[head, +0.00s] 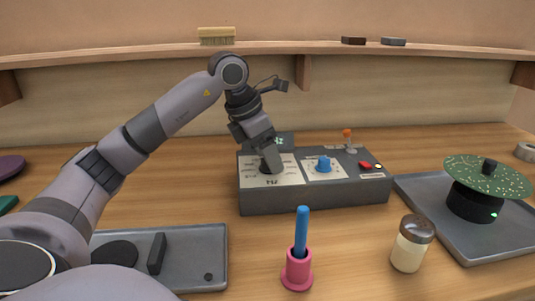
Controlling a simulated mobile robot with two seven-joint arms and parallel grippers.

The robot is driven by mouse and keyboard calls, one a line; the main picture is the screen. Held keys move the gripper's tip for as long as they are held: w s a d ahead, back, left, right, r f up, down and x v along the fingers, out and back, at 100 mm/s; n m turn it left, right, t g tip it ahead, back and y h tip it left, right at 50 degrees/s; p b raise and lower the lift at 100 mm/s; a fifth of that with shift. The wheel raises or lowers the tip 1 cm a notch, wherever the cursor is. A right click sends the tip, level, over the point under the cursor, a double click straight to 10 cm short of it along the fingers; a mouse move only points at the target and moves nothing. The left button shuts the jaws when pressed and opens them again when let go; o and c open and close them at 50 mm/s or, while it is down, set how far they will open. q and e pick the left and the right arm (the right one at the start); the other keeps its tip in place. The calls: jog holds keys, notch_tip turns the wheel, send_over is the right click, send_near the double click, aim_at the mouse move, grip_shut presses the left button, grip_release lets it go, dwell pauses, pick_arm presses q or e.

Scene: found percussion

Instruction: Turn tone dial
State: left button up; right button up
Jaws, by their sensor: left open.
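A dark grey box (320,196) with white top panels stands mid-table in the head view. A black dial (264,168) sits on its left panel, mostly hidden by my left gripper. My left gripper (272,167) points down over this dial, open, with its fingertips at the dial; whether they touch it I cannot tell. A blue dial (324,164) is on the right panel, clear of the gripper. An orange-tipped switch (348,137) and a red button (365,165) are farther right on the box. My right gripper is not in view.
A pink holder (296,272) with a blue stick (302,232) and a shaker (411,244) stand in front. A grey tray (215,245) is front left. Another tray (500,245) at right bears a green speckled disc (470,176). A shelf (140,54) runs behind.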

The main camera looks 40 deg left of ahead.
pick_arm(q)
jog(key=c, duration=1)
jog(key=shift+c, duration=0.2)
